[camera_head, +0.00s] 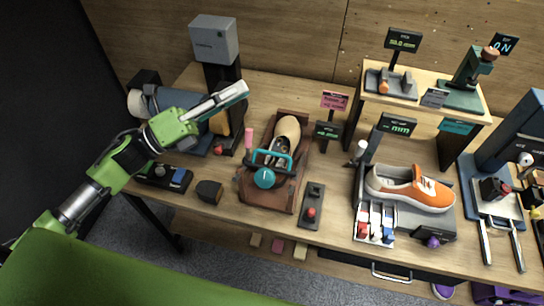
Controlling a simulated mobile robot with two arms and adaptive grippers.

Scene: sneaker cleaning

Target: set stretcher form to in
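The stretcher form (286,131) is a pale wooden shoe-shaped piece on a brown base (266,193) in the middle of the bench. A teal handle (281,154) and a round teal knob (264,178) sit at its near end, and a pink upright stands at its left. A small label stands behind it, its text too small to read. My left gripper (240,91) is to the left of the form and apart from it, in front of the grey-headed post. Its fingers are seen edge-on, so their opening does not show. My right gripper is not in view.
An orange and white sneaker (411,187) rests on a grey stand to the right. A small raised shelf (427,91) stands behind it. A red-knobbed dark block (312,206) is right of the form. A dark rounded block (209,191) lies near the front edge, left of the form.

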